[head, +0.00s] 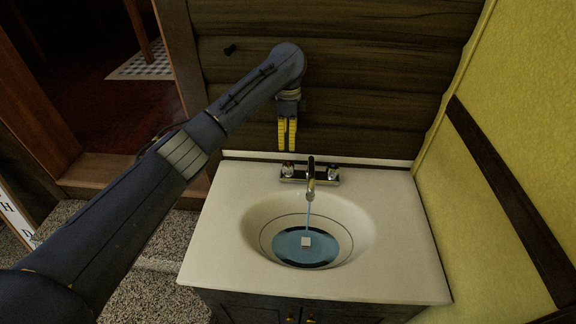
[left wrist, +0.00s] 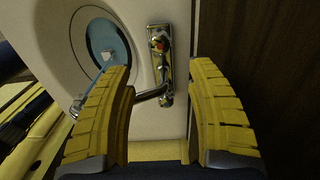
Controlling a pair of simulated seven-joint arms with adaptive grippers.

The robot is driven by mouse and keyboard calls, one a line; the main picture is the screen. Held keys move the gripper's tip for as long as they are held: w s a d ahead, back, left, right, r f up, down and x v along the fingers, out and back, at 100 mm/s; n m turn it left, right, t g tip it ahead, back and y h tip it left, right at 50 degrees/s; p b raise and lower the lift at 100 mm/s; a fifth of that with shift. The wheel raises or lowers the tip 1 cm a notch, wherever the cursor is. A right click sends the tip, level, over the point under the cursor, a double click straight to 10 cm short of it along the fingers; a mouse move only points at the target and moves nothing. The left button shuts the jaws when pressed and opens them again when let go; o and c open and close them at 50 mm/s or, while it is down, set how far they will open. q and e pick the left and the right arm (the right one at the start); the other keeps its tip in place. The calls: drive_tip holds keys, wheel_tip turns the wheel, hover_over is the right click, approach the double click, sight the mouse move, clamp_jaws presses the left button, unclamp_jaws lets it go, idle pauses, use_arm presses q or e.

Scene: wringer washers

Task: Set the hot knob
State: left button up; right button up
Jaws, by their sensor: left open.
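The faucet's left knob (head: 288,170) stands at the left end of the chrome faucet base (head: 310,178). In the left wrist view this knob (left wrist: 158,43) has a red mark, so it appears to be the hot one. The other knob (head: 333,172) is at the right end. The spout (head: 311,188) runs a thin blue stream into the basin. My left gripper (head: 287,135) points down above and behind the left knob, apart from it. Its yellow fingers are open and empty in the left wrist view (left wrist: 163,115). My right gripper is not in view.
The white sink top (head: 225,230) has a round basin with blue water and a small white block (head: 306,242). A dark wood wall (head: 370,80) stands close behind the faucet. A yellow wall (head: 500,110) is at the right. The counter left of the basin is clear.

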sight(288, 163)
use_arm(q)
wheel_tip(288, 163, down, 13)
drive_tip(key=shift+r, duration=0.15)
idle(0.4)
drive_tip(key=shift+c, duration=0.3)
drive_tip(key=c, duration=1.2)
drive_tip(key=shift+o, duration=0.2)
